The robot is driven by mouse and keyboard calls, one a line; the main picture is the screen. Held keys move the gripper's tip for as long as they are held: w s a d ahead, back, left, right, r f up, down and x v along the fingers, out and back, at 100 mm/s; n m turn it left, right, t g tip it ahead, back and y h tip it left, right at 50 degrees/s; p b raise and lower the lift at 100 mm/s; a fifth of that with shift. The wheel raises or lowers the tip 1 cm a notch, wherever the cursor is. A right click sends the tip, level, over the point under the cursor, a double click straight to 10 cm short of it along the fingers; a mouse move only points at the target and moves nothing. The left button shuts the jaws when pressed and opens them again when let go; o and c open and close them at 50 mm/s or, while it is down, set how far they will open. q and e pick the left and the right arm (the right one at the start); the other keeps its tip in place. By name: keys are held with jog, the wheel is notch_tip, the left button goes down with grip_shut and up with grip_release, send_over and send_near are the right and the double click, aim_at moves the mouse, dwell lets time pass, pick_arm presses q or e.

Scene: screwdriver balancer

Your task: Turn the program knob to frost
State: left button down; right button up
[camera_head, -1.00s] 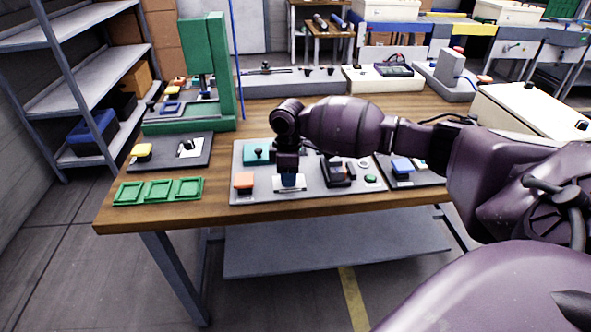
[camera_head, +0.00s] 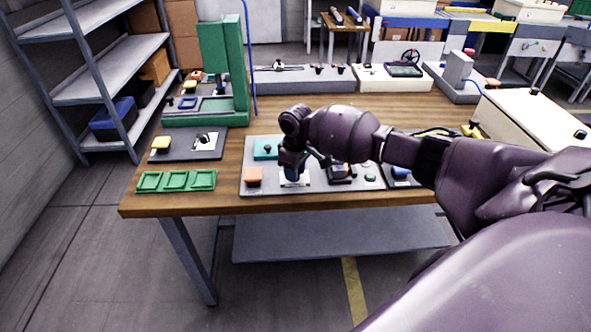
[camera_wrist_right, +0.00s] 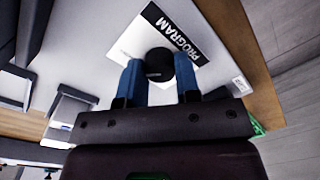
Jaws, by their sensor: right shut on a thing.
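The program knob (camera_wrist_right: 159,62) is a round black knob on a white plate marked PROGRAM (camera_wrist_right: 124,46) in the right wrist view. My right gripper (camera_wrist_right: 160,80) has one blue fingertip on each side of the knob and is shut on it. In the head view the right gripper (camera_head: 291,174) points down at the white plate (camera_head: 296,183) on the grey panel (camera_head: 262,189); the knob is hidden behind the fingers there. I cannot read a frost mark in either view. My left gripper is out of view.
An orange button (camera_head: 253,175) stands just left of the gripper, and a teal block (camera_head: 265,148) behind it. A black device (camera_head: 341,173) stands to the right. Green trays (camera_head: 176,181) lie at the table's left front. A green press frame (camera_head: 220,60) stands at the back left.

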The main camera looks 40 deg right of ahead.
jog(key=o, duration=0.9)
pick_arm(q)
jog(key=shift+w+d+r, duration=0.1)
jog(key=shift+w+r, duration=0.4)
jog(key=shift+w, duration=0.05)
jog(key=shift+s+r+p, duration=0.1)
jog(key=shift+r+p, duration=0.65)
jog(key=shift+p, duration=0.05)
pick_arm(e)
jog(key=r, duration=1)
jog(key=shift+d+r, duration=0.2)
jog(key=shift+r, duration=0.15)
jog(key=shift+w, duration=0.1)
